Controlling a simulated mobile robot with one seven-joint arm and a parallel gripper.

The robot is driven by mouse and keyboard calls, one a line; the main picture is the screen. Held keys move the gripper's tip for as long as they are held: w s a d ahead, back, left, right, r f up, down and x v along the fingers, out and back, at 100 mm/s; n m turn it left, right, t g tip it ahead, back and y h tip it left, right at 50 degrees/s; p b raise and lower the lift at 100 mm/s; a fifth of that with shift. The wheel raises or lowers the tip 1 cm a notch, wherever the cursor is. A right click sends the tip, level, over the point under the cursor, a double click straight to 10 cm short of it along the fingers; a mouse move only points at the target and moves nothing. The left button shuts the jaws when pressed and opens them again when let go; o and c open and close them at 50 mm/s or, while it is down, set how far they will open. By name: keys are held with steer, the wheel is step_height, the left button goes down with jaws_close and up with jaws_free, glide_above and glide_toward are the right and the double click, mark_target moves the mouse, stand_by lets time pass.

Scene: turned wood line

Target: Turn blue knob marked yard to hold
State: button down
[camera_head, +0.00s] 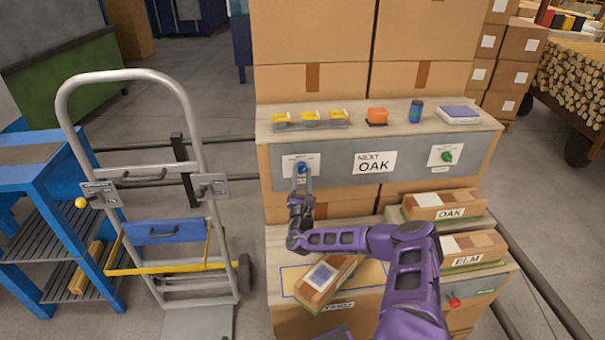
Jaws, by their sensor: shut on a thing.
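The blue knob (302,167) sits on a white label plate (290,161) at the left end of the grey front panel (330,172). My gripper (302,178) reaches up to it from below and is shut on the knob. The fingers cover part of the knob. The plate's lettering is too small to read, so I cannot tell which mark the knob points to. A green knob (447,157) sits on another plate at the panel's right end.
A sign reading NEXT OAK (374,162) is between the knobs. Boxes marked OAK (445,204) and ELM (470,248) lie below right. A hand truck (150,75) stands left.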

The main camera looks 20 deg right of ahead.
steer(key=shift+m+g+h, duration=0.4)
steer(key=shift+m+g, duration=0.1)
steer(key=shift+m, duration=0.9)
steer(key=shift+c, duration=2.1)
jaws_free()
steer(key=v, duration=1.7)
steer(key=shift+a, duration=0.2)
steer(key=shift+s, duration=0.1)
